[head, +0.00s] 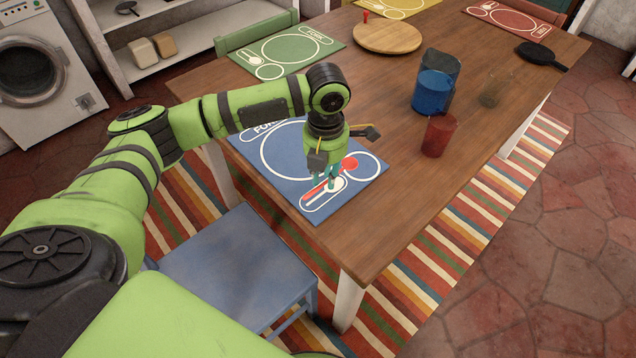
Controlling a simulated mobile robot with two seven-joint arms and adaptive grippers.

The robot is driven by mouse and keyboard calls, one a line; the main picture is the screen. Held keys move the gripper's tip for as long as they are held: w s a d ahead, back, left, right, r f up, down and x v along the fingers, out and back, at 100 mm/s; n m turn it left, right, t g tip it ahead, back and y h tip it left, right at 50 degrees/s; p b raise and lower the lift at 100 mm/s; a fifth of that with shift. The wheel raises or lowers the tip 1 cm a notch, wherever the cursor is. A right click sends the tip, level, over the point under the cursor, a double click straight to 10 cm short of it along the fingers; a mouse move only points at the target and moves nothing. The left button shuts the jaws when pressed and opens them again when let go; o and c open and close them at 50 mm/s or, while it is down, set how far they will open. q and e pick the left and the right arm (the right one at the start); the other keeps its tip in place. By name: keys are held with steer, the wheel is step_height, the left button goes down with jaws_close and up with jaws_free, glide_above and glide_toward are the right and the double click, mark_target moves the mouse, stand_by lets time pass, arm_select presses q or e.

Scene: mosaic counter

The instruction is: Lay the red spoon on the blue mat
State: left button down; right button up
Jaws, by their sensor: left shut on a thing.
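The blue mat (284,158) lies on the wooden table's near left part, printed with a white plate ring, a smaller ring and a spoon outline. The red spoon (349,164) is over the mat's right part, with its round bowl toward the far right and its handle toward the near left, close to the printed spoon outline. My left gripper (331,180) points down over the mat and is shut on the spoon, hiding its middle. I cannot tell whether the spoon touches the mat. My right gripper is not in view.
A red cup (439,136), a blue mug (432,92), a dark pitcher (442,63) and a clear glass (494,90) stand right of the mat. A round board (388,38) and a green mat (285,50) lie farther back. A blue chair (235,265) stands at the near side.

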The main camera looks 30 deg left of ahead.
mark_target(318, 187)
arm_select(q)
steer(key=shift+s+a+f, duration=0.1)
steer(key=shift+a+f, duration=0.35)
steer(key=shift+a, duration=0.25)
steer(key=shift+f, duration=2)
steer(key=shift+f, duration=0.1)
steer(key=c, duration=1.1)
jaws_free()
steer(key=shift+o, duration=0.2)
step_height(318, 187, up, 12)
